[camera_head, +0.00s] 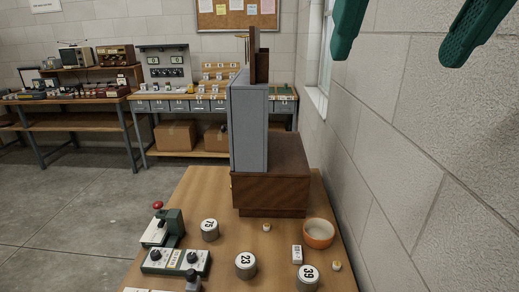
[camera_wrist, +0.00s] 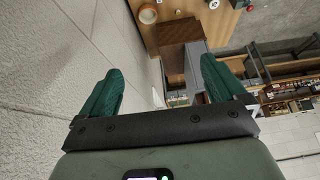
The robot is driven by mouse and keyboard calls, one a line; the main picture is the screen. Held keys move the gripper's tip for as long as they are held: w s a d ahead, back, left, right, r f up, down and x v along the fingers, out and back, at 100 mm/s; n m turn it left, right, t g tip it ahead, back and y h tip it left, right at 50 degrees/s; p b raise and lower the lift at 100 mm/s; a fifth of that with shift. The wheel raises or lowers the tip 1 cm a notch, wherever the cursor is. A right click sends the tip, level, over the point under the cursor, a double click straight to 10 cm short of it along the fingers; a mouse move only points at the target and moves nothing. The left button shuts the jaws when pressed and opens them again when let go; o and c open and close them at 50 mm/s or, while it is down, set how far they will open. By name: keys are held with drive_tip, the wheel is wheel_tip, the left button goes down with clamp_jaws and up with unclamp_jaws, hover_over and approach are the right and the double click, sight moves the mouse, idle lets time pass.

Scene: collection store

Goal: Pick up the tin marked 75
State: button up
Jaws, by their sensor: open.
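The tin marked 75 (camera_head: 210,230) stands upright on the wooden table, left of centre, just right of a green device with a red knob. Similar tins marked 23 (camera_head: 246,266) and 39 (camera_head: 308,277) stand nearer the front. My gripper (camera_head: 408,22) shows at the top right of the head view, its green fingers wide apart and empty, high above the table by the wall. In the wrist view my gripper (camera_wrist: 162,88) is also open with nothing between the fingers. I cannot make out the tin marked 75 in the wrist view.
A brown wooden cabinet (camera_head: 271,190) and a grey upright case (camera_head: 248,125) stand behind the tins. An orange bowl (camera_head: 318,241) is at the right. The green red-knobbed device (camera_head: 168,226) and a green dial box (camera_head: 176,263) are at the left. A block wall (camera_head: 430,150) bounds the right.

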drive_tip(key=w+a+m+t+y, duration=0.1)
drive_tip(key=w+a+m+y, duration=0.1)
drive_tip(key=w+a+m, duration=0.6)
drive_tip(key=m+t+y, duration=0.3)
drive_tip(key=m+y, duration=0.4)
drive_tip(key=m, duration=1.3)
hover_over(214, 230)
drive_tip(key=f, duration=0.1)
drive_tip(key=shift+n, duration=0.3)
drive_tip(key=f, duration=3.9)
drive_tip(key=s+d+f, duration=0.1)
drive_tip(key=f, duration=1.9)
drive_tip(key=shift+f, duration=0.3)
drive_tip(key=x, duration=0.5)
drive_tip(key=shift+f, duration=0.15)
